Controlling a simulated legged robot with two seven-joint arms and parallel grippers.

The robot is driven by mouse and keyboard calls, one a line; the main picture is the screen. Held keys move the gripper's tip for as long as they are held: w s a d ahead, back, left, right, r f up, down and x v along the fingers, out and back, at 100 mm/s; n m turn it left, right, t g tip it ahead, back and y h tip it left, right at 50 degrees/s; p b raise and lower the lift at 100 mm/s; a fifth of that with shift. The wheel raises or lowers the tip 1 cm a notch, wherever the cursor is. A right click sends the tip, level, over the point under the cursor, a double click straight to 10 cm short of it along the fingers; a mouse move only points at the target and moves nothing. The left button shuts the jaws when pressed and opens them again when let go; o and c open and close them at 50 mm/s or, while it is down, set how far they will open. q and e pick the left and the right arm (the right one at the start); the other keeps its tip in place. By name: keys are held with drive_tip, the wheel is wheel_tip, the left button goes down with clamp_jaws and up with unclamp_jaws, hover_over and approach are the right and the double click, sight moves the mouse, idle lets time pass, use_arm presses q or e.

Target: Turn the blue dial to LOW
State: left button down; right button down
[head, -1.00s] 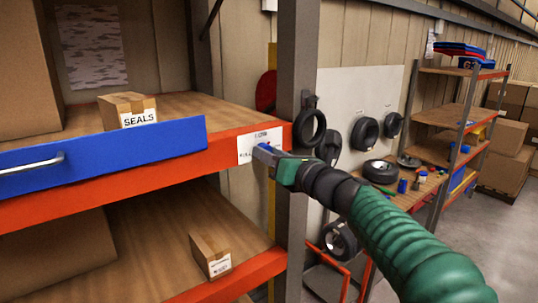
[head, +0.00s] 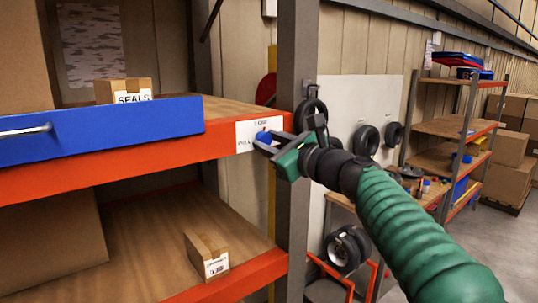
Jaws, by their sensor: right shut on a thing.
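The blue dial (head: 263,137) sits on a white label plate (head: 244,139) at the right end of the orange shelf beam. Small lettering stands above and left of the dial, too small to read with certainty, and I cannot tell which mark the dial points at. My right gripper (head: 268,142) reaches in from the right, tilted, with its fingers at the dial and shut on it. The fingers and the green gripper body hide part of the dial and plate. My left gripper is not in view.
A grey upright post (head: 295,75) stands just right of the plate, close to my right gripper. A blue drawer front (head: 110,128) with a handle juts out at left. A SEALS box (head: 123,91) and a smaller box (head: 207,256) sit on the shelves. Tires hang behind.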

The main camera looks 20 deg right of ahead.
drive_tip(key=shift+f+n+b, duration=0.15)
drive_tip(key=shift+n+b, duration=1)
drive_tip(key=shift+n, duration=0.75)
drive_tip(key=c, duration=1.1)
unclamp_jaws()
drive_tip(key=shift+o, duration=0.2)
drive_tip(key=shift+s+d+b, duration=0.15)
drive_tip(key=shift+s+b, duration=0.15)
drive_tip(key=b+v, duration=0.5)
drive_tip(key=v, duration=1.1)
